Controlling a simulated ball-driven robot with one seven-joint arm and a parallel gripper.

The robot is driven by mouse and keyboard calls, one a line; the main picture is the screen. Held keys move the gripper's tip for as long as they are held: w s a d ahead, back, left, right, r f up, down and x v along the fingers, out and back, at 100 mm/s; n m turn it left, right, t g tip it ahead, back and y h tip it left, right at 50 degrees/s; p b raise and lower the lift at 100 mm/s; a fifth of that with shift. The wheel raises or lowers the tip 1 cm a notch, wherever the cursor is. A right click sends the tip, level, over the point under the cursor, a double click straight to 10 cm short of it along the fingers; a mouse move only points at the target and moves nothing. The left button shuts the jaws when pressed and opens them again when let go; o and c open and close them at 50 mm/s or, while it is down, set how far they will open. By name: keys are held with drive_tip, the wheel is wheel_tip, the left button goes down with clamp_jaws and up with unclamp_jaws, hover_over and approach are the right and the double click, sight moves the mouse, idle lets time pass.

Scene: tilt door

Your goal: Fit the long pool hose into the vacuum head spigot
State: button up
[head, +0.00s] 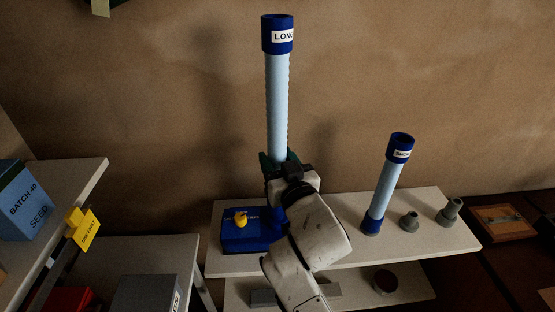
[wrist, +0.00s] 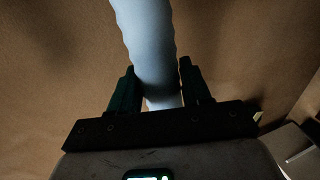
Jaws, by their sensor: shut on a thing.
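The long hose (head: 278,105) is a pale blue ribbed tube with a dark blue cuff and a "LONG" label at its top. It stands about upright in the head view. My gripper (head: 273,162) is shut on its lower part; the fingers lie on either side of the hose (wrist: 153,50) in the wrist view. The blue vacuum head (head: 240,238) sits on the left part of the shelf, with a yellow piece on top. Blue shows just below my gripper, but my arm hides the hose's lower end and the spigot, so I cannot tell whether they are joined.
A shorter labelled hose (head: 385,185) stands tilted on the shelf (head: 345,256), right of my arm. Two grey fittings (head: 409,221) (head: 450,211) stand beside it. A lower shelf holds a dark round thing (head: 385,281). A "BATCH 40 SEED" box (head: 27,205) stands at left.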

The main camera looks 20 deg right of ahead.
drive_tip(key=shift+f+b, duration=1.1)
drive_tip(key=shift+f, duration=0.1)
drive_tip(key=o, duration=1.4)
drive_tip(key=shift+f, duration=0.1)
drive_tip(key=s+b, duration=0.1)
drive_tip(key=s, duration=0.9)
drive_tip(key=shift+s+a+b, duration=0.3)
drive_tip(key=shift+s+b, duration=0.1)
